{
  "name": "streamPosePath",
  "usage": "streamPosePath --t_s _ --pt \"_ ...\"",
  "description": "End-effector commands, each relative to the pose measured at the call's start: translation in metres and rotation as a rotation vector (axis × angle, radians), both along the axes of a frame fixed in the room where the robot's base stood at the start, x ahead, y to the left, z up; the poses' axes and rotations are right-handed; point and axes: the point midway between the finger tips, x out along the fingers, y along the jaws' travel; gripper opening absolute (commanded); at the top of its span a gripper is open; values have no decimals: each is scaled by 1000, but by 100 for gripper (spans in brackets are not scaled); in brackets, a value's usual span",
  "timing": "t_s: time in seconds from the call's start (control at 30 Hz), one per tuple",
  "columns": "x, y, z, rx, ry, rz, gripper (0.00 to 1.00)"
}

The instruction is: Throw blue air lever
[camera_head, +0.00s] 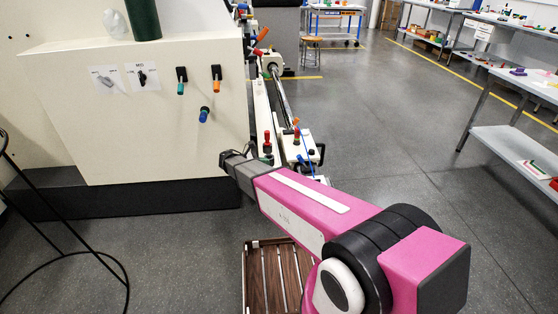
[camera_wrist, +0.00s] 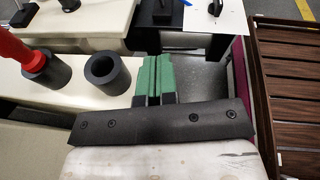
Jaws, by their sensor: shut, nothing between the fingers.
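On the white machine's front panel, a lever with a blue tip (camera_head: 204,114) sits below two other levers in the head view. A small part of a blue piece (camera_wrist: 187,3) shows at the top edge of the wrist view; I cannot tell whether it is a lever. My gripper has green fingers (camera_wrist: 153,60), which lie side by side, shut and empty, over the machine's edge. In the head view the dark end of my arm is right of and below the blue-tipped lever, apart from it; the fingers cannot be made out there.
A teal-tipped lever (camera_head: 180,88) and an orange-tipped lever (camera_head: 216,73) are on the same panel. A red handle (camera_wrist: 14,48) in a dark collar and an empty dark ring (camera_wrist: 103,72) are left of my fingers. A slatted wooden platform (camera_wrist: 292,95) lies right. Open floor lies beyond.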

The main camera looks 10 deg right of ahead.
Motion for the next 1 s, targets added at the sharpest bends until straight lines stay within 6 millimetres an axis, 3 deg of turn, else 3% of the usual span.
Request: streamPosePath --t_s 0.53,0.6,0.8,1.0 --pt "12 -91 -25 4 -1 -5 0" --pt "13 -101 -20 5 -3 -4 0" --pt "18 -119 -9 4 -4 -4 0" --pt "20 -125 -5 4 -2 -1 0"
